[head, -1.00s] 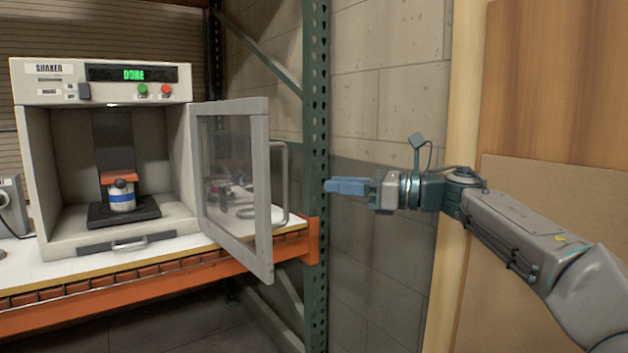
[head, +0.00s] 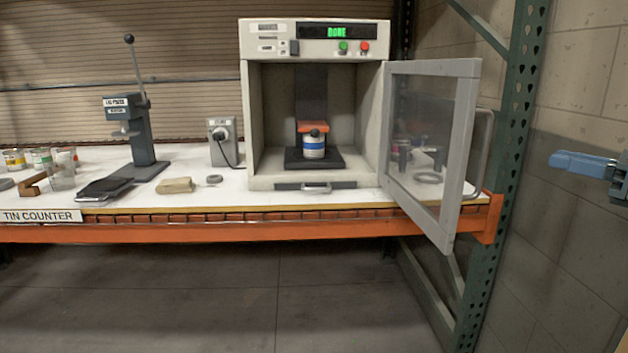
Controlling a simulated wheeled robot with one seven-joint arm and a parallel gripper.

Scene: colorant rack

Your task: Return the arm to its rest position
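My gripper (head: 582,163) is at the right edge of the head view, in front of the block wall and to the right of the rack post. Its blue fingers point left and look closed together, with nothing seen between them. It is well apart from the shaker (head: 252,110). The shaker door (head: 429,140) stands open toward the right. Inside the shaker, a white tin with a blue band (head: 314,147) stands on the dark plate under an orange clamp (head: 312,127). The shaker display (head: 337,31) reads DONE in green. Most of my arm is out of view.
The orange rack beam (head: 200,231) runs along the counter front, and the green post (head: 511,150) stands between door and gripper. A lever press (head: 137,130), a grey socket box (head: 222,143), a tan block (head: 175,186) and several tins sit left. The floor (head: 200,300) is clear.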

